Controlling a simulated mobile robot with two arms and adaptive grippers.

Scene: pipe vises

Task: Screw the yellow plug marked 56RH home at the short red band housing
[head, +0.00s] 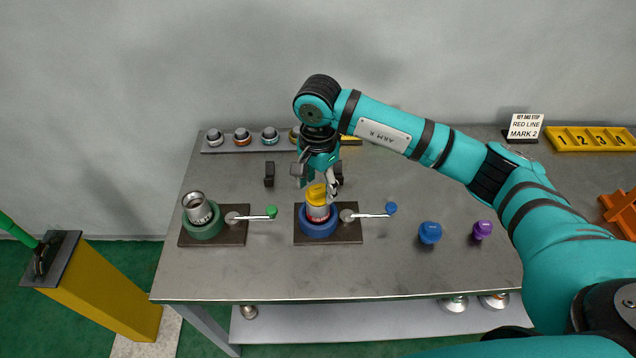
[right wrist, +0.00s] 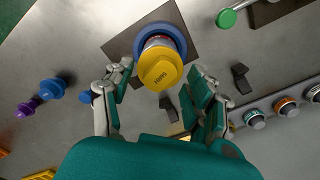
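The yellow plug (head: 316,194) sits on top of the short red band housing (head: 317,213), which stands in the blue vise (head: 318,229). In the right wrist view the plug (right wrist: 161,68) shows its marking, upside down. How deep it sits cannot be told. My right gripper (head: 322,184) is at the plug from behind. In the right wrist view its fingers (right wrist: 161,84) are spread wide, one either side of the plug, with gaps between. My left gripper is not in view.
A green vise (head: 203,228) holds a grey housing (head: 196,207) at left. Crank handles with green (head: 271,212) and blue (head: 391,208) knobs stick out. Blue (head: 430,232) and purple (head: 482,229) plugs stand at right. A rack (head: 225,146) lies at the back. The front middle is clear.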

